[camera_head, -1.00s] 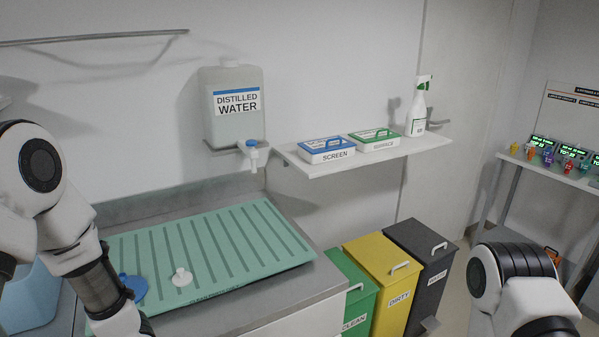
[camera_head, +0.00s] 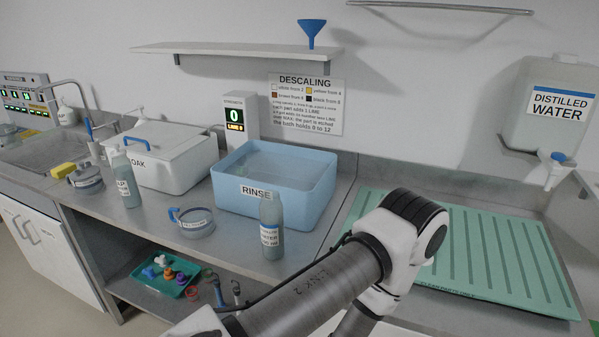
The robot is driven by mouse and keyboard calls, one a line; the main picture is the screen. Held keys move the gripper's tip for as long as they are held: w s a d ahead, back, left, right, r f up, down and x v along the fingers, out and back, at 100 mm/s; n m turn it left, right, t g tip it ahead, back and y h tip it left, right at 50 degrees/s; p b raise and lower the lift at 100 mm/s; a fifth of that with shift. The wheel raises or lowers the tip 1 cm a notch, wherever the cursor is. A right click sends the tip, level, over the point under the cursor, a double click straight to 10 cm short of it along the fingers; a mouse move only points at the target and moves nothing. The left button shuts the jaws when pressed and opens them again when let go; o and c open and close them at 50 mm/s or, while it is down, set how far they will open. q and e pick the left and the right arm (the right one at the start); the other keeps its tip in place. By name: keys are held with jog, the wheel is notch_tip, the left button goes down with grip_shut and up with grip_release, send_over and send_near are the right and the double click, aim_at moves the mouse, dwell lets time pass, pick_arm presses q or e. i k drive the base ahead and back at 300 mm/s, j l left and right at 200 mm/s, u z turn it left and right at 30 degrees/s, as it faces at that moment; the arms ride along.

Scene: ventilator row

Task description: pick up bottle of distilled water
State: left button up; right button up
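A grey-green bottle (camera_head: 271,228) with a white and blue label, on which "WATER" can be made out, stands upright on the counter in front of the blue rinse tub. A large jug labelled DISTILLED WATER (camera_head: 549,106), with a spigot, sits on a wall holder at the right. A second labelled bottle (camera_head: 126,182) stands at left by the white soak box; its label is too small to read. My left arm crosses the lower middle, right of the first bottle. Neither gripper shows.
The blue rinse tub (camera_head: 318,201) stands behind the bottle. The white soak box (camera_head: 160,160) is further left. A green ribbed mat (camera_head: 495,252) lies at right. A green tray (camera_head: 165,276) is on the lower shelf.

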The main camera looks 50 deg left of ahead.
aim_at(271, 207)
jog(key=u, duration=2.4)
